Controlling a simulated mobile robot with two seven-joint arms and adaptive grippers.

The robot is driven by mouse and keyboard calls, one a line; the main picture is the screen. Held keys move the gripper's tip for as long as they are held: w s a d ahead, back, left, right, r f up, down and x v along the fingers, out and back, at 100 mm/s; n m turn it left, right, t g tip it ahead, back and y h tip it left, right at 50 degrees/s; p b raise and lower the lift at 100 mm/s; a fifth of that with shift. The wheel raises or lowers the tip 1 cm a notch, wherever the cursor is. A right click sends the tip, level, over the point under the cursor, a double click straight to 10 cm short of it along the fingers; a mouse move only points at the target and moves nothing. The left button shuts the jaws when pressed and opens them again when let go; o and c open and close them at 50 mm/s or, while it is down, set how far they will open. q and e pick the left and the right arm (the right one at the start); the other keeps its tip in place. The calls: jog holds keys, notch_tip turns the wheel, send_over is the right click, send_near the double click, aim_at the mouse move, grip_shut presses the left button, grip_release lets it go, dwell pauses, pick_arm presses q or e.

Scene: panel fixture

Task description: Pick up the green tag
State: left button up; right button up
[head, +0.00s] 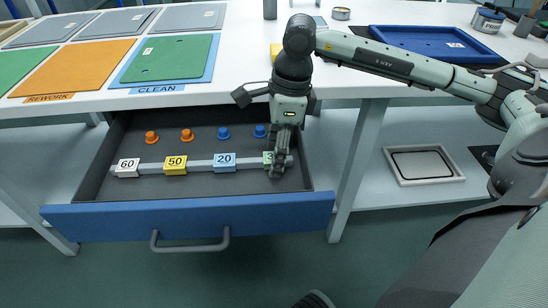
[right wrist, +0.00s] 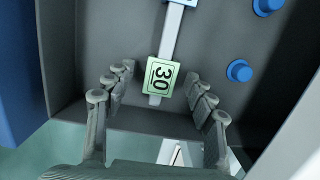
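The green tag (right wrist: 160,77), marked 30, sits at the end of a light rail (right wrist: 168,40) in the open drawer. In the head view the green tag (head: 268,157) is partly hidden by my right gripper (head: 279,160), which points down into the drawer's right end. In the right wrist view my right gripper (right wrist: 161,84) is open, its fingers on either side of the tag with gaps between. I cannot tell the exact height of the fingertips. My left gripper is not in view.
The same rail (head: 195,166) carries a white 60 tag (head: 127,168), a yellow 50 tag (head: 176,165) and a blue 20 tag (head: 224,162). Orange and blue knobs stand behind. The drawer front (head: 190,220) and side walls surround the space; the worktop (head: 230,85) overhangs behind.

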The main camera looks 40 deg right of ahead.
jog(key=c, duration=0.9)
jog(key=shift+o, duration=0.2)
jog(key=shift+r, duration=0.15)
